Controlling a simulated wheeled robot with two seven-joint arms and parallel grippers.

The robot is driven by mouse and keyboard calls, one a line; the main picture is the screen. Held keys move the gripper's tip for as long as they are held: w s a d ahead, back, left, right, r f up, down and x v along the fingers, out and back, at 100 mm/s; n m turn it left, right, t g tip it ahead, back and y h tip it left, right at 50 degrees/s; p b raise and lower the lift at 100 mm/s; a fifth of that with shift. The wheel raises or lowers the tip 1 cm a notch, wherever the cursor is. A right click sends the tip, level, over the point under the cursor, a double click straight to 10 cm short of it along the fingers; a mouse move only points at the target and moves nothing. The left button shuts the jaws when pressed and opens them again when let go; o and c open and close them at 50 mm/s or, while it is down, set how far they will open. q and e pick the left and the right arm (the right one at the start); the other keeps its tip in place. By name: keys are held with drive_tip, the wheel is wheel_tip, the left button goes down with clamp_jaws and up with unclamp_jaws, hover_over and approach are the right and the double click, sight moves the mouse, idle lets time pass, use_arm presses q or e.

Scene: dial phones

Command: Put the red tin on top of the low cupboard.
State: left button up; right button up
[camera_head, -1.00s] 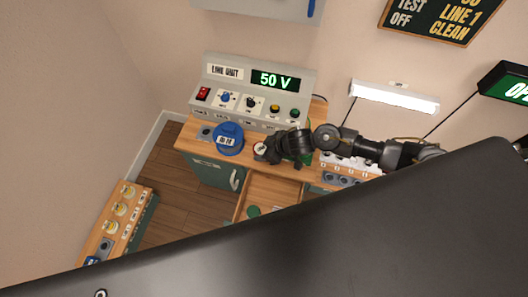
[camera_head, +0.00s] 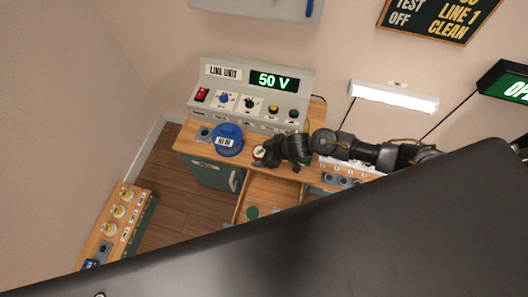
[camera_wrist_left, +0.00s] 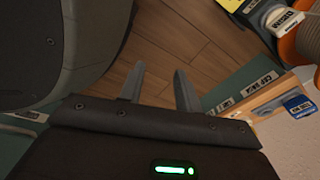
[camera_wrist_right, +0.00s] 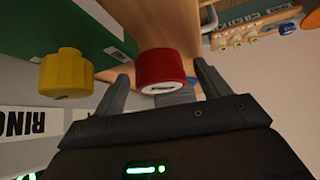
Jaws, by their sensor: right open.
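The red tin (camera_wrist_right: 166,68), with a white labelled face, lies ahead of and between the fingertips of my right gripper (camera_wrist_right: 163,88). The fingers are apart, and I see no clear grip on it. In the head view the tin (camera_head: 259,152) shows small on the wooden bench, beside my right gripper (camera_head: 266,162). The low wooden-topped unit with green sides (camera_head: 148,208) at the lower left appears to be the low cupboard. It carries several yellow-topped items. My left gripper (camera_wrist_left: 160,90) is open and empty above the wooden floor; it is hidden in the head view.
The grey line unit (camera_head: 252,92) stands behind. A yellow knob-like object (camera_wrist_right: 66,73) is near my right gripper. An open drawer (camera_head: 270,190) is below the bench. Floor (camera_head: 180,205) separates bench and low unit.

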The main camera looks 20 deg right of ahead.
drive_tip(key=shift+r, duration=0.2)
use_arm(q)
drive_tip(key=s+a+p, duration=0.2)
drive_tip(key=s, duration=0.4)
drive_tip(key=shift+s+a+f+p, duration=0.3)
drive_tip(key=shift+a+f+p, duration=0.1)
drive_tip(key=shift+f, duration=0.05)
use_arm(e)
drive_tip(key=v, duration=1.2)
drive_tip(key=shift+f, duration=0.1)
